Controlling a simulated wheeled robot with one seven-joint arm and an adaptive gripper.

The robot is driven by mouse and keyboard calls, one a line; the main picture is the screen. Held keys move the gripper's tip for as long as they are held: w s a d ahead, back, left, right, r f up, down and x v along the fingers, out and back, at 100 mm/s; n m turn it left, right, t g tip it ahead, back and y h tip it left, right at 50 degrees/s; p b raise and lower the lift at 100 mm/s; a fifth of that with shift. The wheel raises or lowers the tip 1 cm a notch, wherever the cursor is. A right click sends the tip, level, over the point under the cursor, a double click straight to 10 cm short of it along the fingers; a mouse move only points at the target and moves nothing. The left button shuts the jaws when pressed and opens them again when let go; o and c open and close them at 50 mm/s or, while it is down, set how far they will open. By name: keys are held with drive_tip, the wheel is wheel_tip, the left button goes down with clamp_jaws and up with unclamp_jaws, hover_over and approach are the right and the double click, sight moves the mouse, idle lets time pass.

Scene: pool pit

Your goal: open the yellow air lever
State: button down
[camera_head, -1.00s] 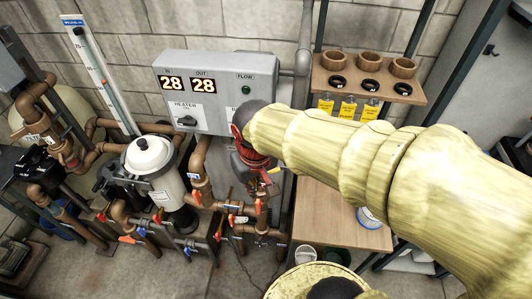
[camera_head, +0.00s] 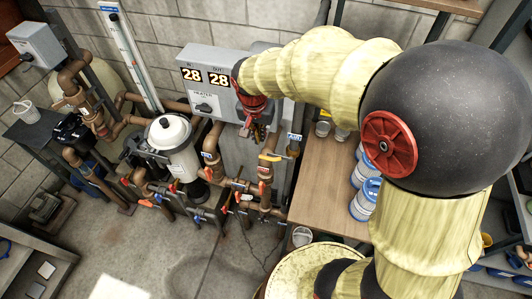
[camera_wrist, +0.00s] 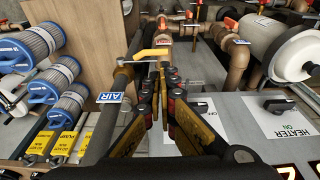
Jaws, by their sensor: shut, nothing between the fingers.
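The yellow air lever (camera_wrist: 152,53) sits across a pipe just beyond my fingertips in the wrist view, by a blue-and-white AIR label (camera_wrist: 110,97). In the head view the lever (camera_head: 269,157) shows small beside the pipes under the grey heater panel. My gripper (camera_wrist: 164,72) is shut with nothing between its fingers, and its tips point toward the lever. In the head view my gripper (camera_head: 258,132) hangs in front of the panel, above the lever. I cannot tell whether the tips touch it.
The heater panel (camera_head: 205,60) has a knob and lit digits. Brown pipes with red and orange valves (camera_head: 235,185) stand close below. A white filter pot (camera_head: 172,145) is to the left. A wooden bench (camera_head: 325,190) with blue-and-white cartridges (camera_head: 366,200) is to the right.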

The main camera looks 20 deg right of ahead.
drive_tip(key=p, duration=0.2)
approach(263, 157)
drive_tip(key=f, duration=0.4)
drive_tip(key=w+d+f, duration=0.1)
drive_tip(key=f, duration=0.1)
drive_tip(key=shift+d+f, duration=0.1)
drive_tip(key=shift+f, duration=0.25)
drive_tip(key=shift+f+b, duration=0.1)
drive_tip(key=shift+b, duration=0.3)
drive_tip(key=shift+w+f+h+b, duration=0.15)
drive_tip(key=shift+f+h+b, duration=0.15)
drive_tip(key=shift+b, duration=0.15)
